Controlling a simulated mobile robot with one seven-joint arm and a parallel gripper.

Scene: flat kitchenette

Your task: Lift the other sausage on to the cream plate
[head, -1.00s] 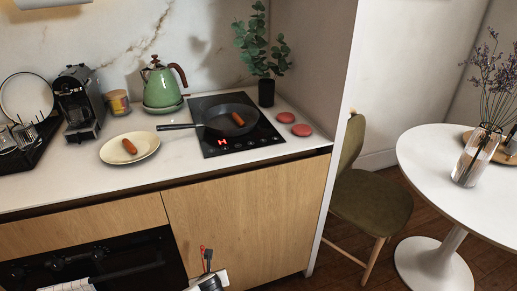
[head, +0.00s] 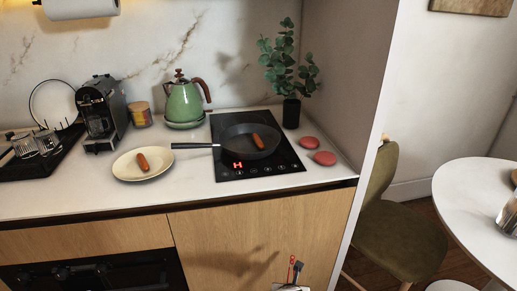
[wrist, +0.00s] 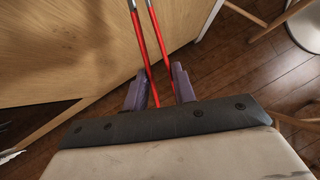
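One sausage (head: 257,141) lies in the dark frying pan (head: 235,152) on the hob. Another sausage (head: 143,162) lies on the cream plate (head: 125,172) on the counter, left of the pan. My gripper (head: 291,274) is low in front of the wooden cabinet, below the counter edge and apart from pan and plate. In the wrist view my gripper (wrist: 160,88) has its purple fingers on either side of two red-and-grey rods (wrist: 138,25), which look like tongs. The rods point away from the gripper with nothing seen between them; their far ends are cut off.
The black hob (head: 225,173) has a lit red display. A green kettle (head: 184,104), a coffee machine (head: 100,110) and a jar (head: 141,114) stand behind the plate. A plant (head: 291,110) and two red discs (head: 324,158) are right of the hob. A chair (head: 400,240) stands right.

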